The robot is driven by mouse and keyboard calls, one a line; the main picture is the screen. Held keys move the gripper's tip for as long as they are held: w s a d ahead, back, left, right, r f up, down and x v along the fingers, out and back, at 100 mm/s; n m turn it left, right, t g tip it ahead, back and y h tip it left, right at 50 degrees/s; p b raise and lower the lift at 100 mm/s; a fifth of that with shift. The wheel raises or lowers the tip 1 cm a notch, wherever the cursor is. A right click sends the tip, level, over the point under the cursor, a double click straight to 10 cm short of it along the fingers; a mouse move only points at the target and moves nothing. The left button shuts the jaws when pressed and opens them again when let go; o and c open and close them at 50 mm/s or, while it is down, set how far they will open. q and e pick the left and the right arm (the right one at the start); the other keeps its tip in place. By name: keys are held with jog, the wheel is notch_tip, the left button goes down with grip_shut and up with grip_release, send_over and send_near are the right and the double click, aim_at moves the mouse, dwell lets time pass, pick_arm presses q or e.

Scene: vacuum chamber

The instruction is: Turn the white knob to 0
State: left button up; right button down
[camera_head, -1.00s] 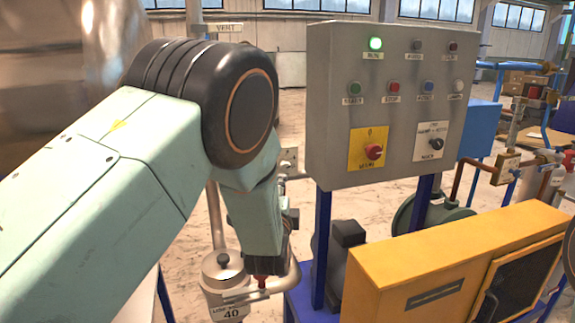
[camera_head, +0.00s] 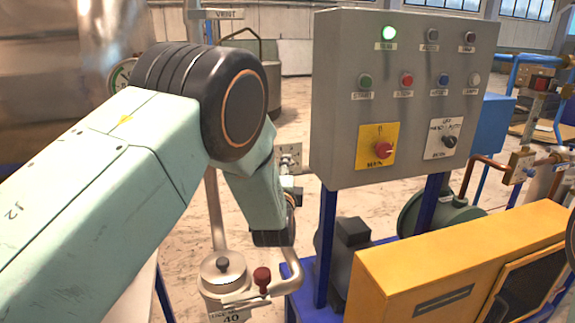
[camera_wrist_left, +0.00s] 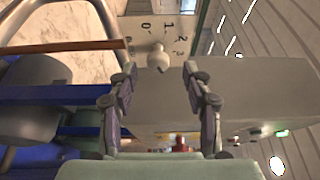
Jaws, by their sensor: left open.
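The white knob (camera_wrist_left: 158,58) is on a pale plate (camera_wrist_left: 140,28) marked 0, 1, 2 and 3 in the left wrist view. Its narrow tip points toward the top of that picture, near 0 and 1; I cannot tell the exact setting. My left gripper (camera_wrist_left: 160,80) is open, with one finger on each side below the knob in the picture. No contact shows. In the head view the marked plate (camera_head: 290,155) shows partly behind my left arm, beside the control box. The gripper's fingers are mostly hidden there by my arm. My right gripper is not in view.
The grey control box (camera_head: 335,85) with lamps, buttons, a red switch (camera_head: 384,150) and a black switch (camera_head: 449,141) stands close to the right. A yellow cabinet (camera_head: 385,260) is in front. A red-handled valve (camera_head: 262,280) and a metal pot (camera_head: 222,268) sit below my wrist.

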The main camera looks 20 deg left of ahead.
aim_at(291, 166)
pick_arm(q)
jog(key=w, duration=0.4)
jog(key=shift+f, duration=0.15)
jog(key=shift+s+a, duration=0.35)
jog(key=shift+w, duration=0.2)
jog(key=shift+c, duration=1.4)
jog(key=shift+w+d, duration=0.15)
jog(key=shift+d, duration=0.1)
jog(key=c, duration=0.3)
jog(key=shift+a, duration=0.15)
grip_shut()
